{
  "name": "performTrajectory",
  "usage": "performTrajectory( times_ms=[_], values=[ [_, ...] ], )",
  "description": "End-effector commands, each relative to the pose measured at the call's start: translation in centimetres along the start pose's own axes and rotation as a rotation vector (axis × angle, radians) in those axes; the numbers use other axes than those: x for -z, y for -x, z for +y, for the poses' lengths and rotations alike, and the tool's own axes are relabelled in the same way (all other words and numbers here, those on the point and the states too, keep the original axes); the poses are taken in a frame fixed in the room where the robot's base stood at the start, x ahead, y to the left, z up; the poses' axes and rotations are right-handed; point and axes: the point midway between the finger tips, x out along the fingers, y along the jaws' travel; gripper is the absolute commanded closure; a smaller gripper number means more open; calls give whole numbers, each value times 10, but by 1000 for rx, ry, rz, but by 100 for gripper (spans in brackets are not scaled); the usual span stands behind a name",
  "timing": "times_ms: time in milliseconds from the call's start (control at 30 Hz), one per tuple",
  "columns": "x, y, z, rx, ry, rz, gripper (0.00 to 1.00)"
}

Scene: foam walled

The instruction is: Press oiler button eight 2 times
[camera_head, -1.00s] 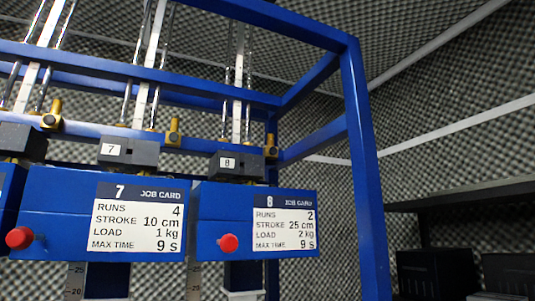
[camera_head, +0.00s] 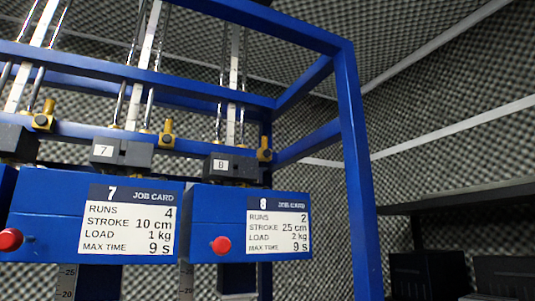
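The blue box of unit eight (camera_head: 205,218) hangs on the rack right of centre, with a job card (camera_head: 278,226) reading runs 2, stroke 25 cm, load 2 kg, max time 9 s. A round red button (camera_head: 221,245) sits at the lower left of its front. A dark block labelled 8 (camera_head: 231,167) is above it, with a brass fitting (camera_head: 264,152) beside it. Which part is the oiler button cannot be told for sure. My gripper is not in view.
Unit seven (camera_head: 45,205) stands to the left with its own red button (camera_head: 10,239) and job card (camera_head: 129,222). A blue frame post (camera_head: 357,180) rises right of unit eight. Dark shelving (camera_head: 450,205) with black boxes stands at the far right.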

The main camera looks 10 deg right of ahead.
Motion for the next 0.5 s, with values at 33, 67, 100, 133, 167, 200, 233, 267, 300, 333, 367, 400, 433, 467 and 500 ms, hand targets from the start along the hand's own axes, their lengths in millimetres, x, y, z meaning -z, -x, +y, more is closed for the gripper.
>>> performTrajectory(
  times_ms=[33,67,100,133,167,200,233,267,300,333,367,400,433,467,500],
  values=[
    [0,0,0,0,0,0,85],
    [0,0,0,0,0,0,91],
    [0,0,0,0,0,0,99],
    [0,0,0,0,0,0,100],
    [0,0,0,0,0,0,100],
    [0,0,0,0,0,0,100],
    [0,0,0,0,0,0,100],
    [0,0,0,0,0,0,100],
    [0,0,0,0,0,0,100],
    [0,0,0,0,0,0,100],
    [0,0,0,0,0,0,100],
    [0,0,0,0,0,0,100],
    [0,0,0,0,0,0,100],
    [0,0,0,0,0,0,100],
    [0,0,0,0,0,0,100]
  ],
)
